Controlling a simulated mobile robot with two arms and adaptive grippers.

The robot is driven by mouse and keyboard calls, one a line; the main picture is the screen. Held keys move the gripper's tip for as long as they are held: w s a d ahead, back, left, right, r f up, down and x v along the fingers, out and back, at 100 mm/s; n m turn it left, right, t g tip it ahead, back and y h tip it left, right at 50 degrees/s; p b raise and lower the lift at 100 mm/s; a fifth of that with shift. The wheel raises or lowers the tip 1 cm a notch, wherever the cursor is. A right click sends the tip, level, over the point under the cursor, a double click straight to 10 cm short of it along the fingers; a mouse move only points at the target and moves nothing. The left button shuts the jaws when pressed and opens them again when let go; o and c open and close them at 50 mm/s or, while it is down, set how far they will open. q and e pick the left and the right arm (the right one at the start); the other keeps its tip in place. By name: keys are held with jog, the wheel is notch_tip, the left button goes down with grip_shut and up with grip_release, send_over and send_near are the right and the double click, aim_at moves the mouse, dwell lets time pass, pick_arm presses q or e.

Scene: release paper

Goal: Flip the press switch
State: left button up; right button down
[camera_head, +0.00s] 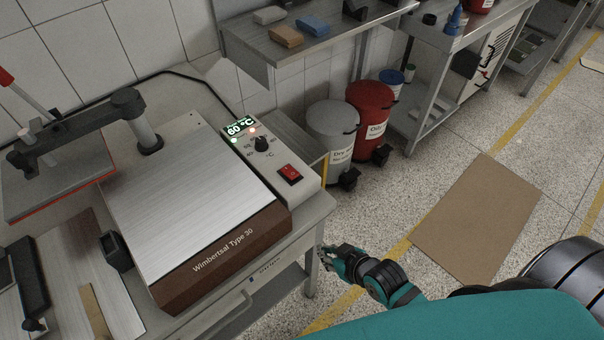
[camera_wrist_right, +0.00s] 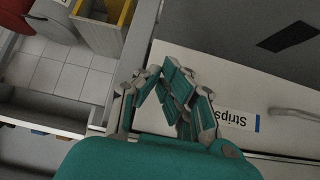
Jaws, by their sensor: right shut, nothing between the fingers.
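The press (camera_head: 185,215) stands on the table, with a silver plate and a brown front reading "Wimbertsal Type 30". Its control panel on the right side holds a red rocker switch (camera_head: 289,173), a dark knob (camera_head: 262,144) and a lit display (camera_head: 238,127) reading 60 °C. My right gripper (camera_head: 326,254) is beside the table's right front corner, below the tabletop and apart from the switch. In the right wrist view my right gripper (camera_wrist_right: 168,78) has its fingertips together, empty, in front of a drawer labelled "Strips" (camera_wrist_right: 235,119). The switch is not in that view. My left gripper is not in view.
The press's raised arm (camera_head: 85,125) and red-edged upper plate (camera_head: 60,180) are at the left. A grey bin (camera_head: 331,128) and a red bin (camera_head: 370,108) stand behind the table's right side. A brown mat (camera_head: 478,215) lies on the open floor at right.

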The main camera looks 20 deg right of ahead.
jog(key=shift+n+t+y, duration=0.6)
jog(key=shift+t+y, duration=0.2)
jog(key=r, duration=0.3)
jog(key=a+r, duration=0.1)
jog(key=r, duration=0.3)
jog(key=a+r, duration=0.1)
jog(key=r, duration=0.2)
jog(key=shift+w+a+r+b, duration=0.25)
jog(key=shift+w+r+b, duration=0.1)
jog(key=shift+w+r, duration=0.05)
notch_tip(320, 180, up, 12)
jog(key=r+t+y+p, duration=0.1)
jog(key=t+y+p, duration=0.15)
jog(key=t, duration=0.55)
send_over(290, 172)
jog(key=s+d, duration=0.2)
jog(key=shift+w+a+f+m, duration=0.1)
jog(key=shift+a+f+m, duration=0.1)
jog(key=shift+f+m, duration=0.1)
notch_tip(290, 172, down, 3)
jog(key=shift+r, duration=0.15)
jog(key=shift+s+d+f, duration=0.1)
jog(key=shift+s+f, duration=0.15)
jog(key=shift+f, duration=0.45)
jog(key=shift+f, duration=0.1)
